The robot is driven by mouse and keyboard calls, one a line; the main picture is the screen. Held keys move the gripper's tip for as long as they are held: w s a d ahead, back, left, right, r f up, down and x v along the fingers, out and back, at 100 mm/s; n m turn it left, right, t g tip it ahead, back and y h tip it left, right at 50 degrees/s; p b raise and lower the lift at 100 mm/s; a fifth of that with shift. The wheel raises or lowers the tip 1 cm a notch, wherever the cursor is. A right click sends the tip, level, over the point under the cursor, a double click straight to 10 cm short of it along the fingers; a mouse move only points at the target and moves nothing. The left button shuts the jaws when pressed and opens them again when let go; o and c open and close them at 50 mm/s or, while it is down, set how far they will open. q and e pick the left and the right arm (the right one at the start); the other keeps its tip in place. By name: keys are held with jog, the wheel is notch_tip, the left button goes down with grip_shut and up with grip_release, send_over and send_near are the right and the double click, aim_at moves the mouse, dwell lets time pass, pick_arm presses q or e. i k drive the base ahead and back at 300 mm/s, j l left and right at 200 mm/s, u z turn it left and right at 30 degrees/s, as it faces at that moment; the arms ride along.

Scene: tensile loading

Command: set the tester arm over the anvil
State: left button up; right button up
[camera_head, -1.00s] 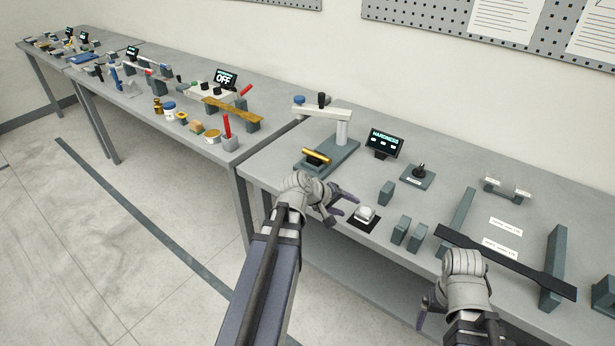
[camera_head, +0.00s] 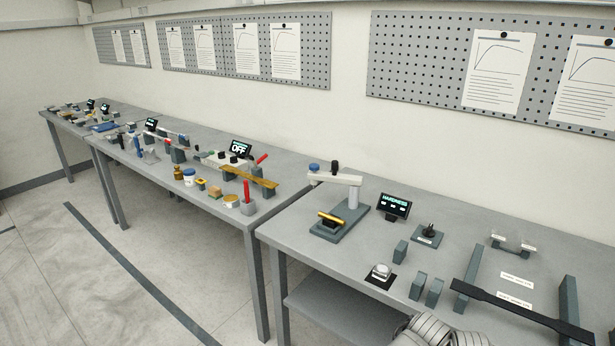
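The hardness tester stands at the left end of the near bench. Its pale tester arm (camera_head: 336,179) sits on a white post (camera_head: 353,196) and points left, off to the side of the dark base plate (camera_head: 348,218). The arm has a blue tip (camera_head: 314,168) at its free end and a black knob (camera_head: 334,167) on top. A brass cylinder (camera_head: 331,218) lies on the anvil block at the front of the base. The arm's free end appears beside the anvil. A grey ribbed part of my arm, apparently the right, shows at the bottom edge; no gripper fingers are visible.
A "HARDNESS" display (camera_head: 394,206) stands right of the tester, with a black-knobbed block (camera_head: 428,234) beyond. A silver button (camera_head: 381,271) and several grey blocks stand at the front. A black bar (camera_head: 520,312) rests on grey supports. Bench surface around the tester is mostly clear.

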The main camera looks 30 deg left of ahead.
aim_at(333, 177)
jog(key=i+j, duration=0.15)
jog(key=j, duration=0.25)
jog(key=i+j+u, duration=0.1)
jog(key=j, duration=0.3)
jog(key=i+j, duration=0.15)
jog(key=j, duration=0.25)
jog(key=i+j+u, duration=0.15)
jog(key=j, duration=0.25)
jog(key=i+j, duration=0.15)
jog(key=j, duration=0.2)
jog(key=i+j+u, duration=0.1)
jog(key=j, duration=0.3)
jog(key=i, duration=0.05)
